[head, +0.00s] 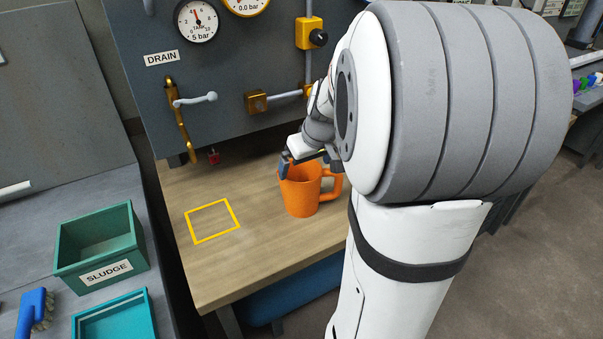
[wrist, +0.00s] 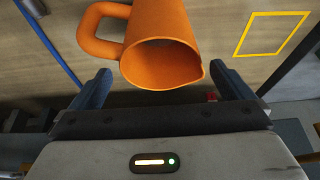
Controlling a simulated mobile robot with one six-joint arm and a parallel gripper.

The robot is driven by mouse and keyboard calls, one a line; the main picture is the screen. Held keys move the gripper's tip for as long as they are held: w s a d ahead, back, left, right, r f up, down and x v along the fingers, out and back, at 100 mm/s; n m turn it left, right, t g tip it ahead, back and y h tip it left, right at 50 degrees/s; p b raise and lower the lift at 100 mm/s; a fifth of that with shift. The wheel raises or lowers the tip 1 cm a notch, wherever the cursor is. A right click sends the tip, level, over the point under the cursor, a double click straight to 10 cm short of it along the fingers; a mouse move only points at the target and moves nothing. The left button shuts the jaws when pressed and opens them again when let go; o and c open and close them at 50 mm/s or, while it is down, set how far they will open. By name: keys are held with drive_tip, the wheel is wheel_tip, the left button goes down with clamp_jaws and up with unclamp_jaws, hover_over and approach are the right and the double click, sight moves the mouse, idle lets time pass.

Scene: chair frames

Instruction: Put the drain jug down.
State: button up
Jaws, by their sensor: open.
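The drain jug (head: 301,192) is orange with a handle on its right side. It stands upright on the wooden bench top, to the right of a yellow square outline (head: 212,221). In the wrist view the jug (wrist: 165,35) shows its open mouth towards my gripper, with the handle at left. My gripper (head: 308,160) is at the jug's rim in the head view. In the wrist view its two fingers (wrist: 165,88) are spread apart on either side of the mouth, with gaps to the jug. My arm partly covers the gripper in the head view.
A drain pipe with a lever valve (head: 182,118) hangs on the panel behind the bench. A green bin marked SLUDGE (head: 101,248) and a teal tray (head: 116,318) stand on the grey bench at left. The wooden top (head: 255,260) is clear around the yellow outline.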

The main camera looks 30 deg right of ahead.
drive_tip(key=v, duration=0.5)
drive_tip(key=shift+r, duration=0.2)
drive_tip(key=s+a+f+g, duration=0.1)
drive_tip(key=s+a+f, duration=0.1)
drive_tip(key=s+a, duration=0.5)
drive_tip(key=s+a+f+g, duration=0.1)
drive_tip(key=s+a+f, duration=0.2)
drive_tip(key=s+a, duration=0.4)
drive_tip(key=shift+s+a, duration=0.3)
drive_tip(key=shift+s, duration=0.15)
drive_tip(key=shift+r+p, duration=0.4)
drive_tip(key=shift+r, duration=0.1)
